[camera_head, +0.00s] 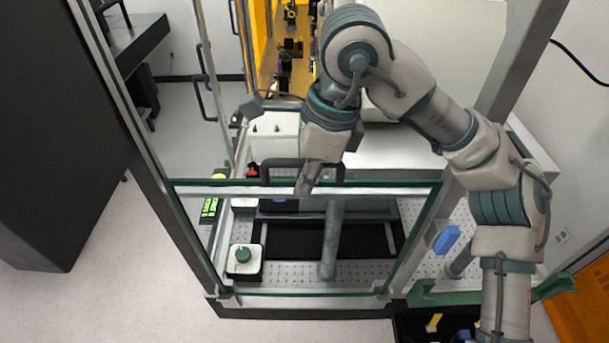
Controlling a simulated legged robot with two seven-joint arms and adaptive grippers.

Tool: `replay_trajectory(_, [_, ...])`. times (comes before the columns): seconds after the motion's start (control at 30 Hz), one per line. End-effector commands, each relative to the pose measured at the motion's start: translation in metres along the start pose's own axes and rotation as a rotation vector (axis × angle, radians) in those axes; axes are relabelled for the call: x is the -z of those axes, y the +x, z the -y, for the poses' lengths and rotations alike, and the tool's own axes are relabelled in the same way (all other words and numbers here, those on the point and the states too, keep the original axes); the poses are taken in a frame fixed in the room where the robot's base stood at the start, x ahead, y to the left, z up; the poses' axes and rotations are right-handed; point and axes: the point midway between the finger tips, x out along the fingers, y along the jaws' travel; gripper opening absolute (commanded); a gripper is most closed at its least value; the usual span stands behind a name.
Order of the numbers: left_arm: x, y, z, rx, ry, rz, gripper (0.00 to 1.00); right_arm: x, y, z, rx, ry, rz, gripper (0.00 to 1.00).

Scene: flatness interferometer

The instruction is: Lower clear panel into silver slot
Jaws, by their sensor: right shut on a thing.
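The clear panel (290,225) has green edges and a black handle (343,170) on its top edge. It stands across the front of the enclosure, and the optical breadboard shows through it. My right gripper (308,186) is at the panel's top edge by the handle, shut on the panel's handle; the contact is partly hidden by the gripper's own body. The silver slot appears to be the silver frame rail (310,303) along the bottom front. The panel's lower edge is close to this rail; I cannot tell whether it is seated. My left gripper is not in view.
Behind the panel are a white box with a green knob (243,257), a grey post (331,240) and a perforated breadboard (290,272). A silver frame post (515,70) rises at right. A dark cabinet (60,130) stands at left. The pale floor (110,275) at front left is clear.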

Motion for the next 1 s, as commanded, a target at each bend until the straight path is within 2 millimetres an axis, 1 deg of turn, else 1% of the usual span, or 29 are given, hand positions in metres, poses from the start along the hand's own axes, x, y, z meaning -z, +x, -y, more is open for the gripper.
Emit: replay_trajectory(1.0, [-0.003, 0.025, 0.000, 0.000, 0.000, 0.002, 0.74, 0.009, 0.034, 0.001, 0.000, 0.001, 0.003, 0.00])
